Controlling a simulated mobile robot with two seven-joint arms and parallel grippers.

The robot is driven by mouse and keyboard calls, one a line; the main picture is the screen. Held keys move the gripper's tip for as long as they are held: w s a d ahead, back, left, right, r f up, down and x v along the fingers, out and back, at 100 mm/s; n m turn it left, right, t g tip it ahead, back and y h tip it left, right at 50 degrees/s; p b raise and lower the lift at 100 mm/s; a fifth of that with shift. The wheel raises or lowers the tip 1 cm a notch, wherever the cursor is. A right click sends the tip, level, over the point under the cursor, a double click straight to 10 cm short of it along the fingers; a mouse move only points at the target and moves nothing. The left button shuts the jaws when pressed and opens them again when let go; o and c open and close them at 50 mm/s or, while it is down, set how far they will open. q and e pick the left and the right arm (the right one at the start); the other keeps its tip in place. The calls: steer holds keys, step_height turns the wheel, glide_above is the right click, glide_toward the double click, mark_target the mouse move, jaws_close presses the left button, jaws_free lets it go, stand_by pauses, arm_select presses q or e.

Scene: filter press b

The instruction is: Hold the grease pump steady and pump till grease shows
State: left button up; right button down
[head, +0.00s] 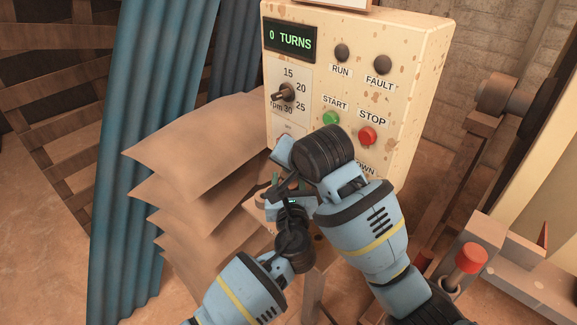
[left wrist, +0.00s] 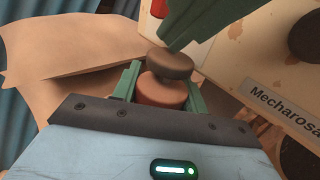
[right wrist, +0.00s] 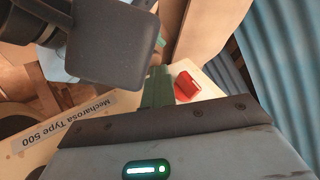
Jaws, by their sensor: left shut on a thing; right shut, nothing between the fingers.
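The grease pump shows in the left wrist view as a reddish-brown round body (left wrist: 160,93) with a darker brown knob (left wrist: 170,65) above it. My left gripper (left wrist: 163,88) is shut on the body, one green finger on each side. My right gripper's shut green fingers (right wrist: 158,86) hold nothing. In the left wrist view their tips are just above the knob; I cannot tell whether they touch it. In the head view both grippers meet in front of the control box, where my arms mostly hide the pump. I see no clear grease.
The beige control box (head: 430,75) stands behind, with a display (head: 289,40) reading 0 TURNS, a green START button (head: 331,118) and a red STOP button (head: 367,135). A red-capped part (head: 470,258) is at right.

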steer(key=shift+r, duration=1.6)
steer(key=shift+r, duration=0.1)
steer(key=shift+r, duration=2.45)
stand_by(0.8)
step_height(320, 180, up, 4)
steer(key=shift+f, duration=0.1)
steer(key=shift+f, duration=0.15)
steer(key=shift+f, duration=4.3)
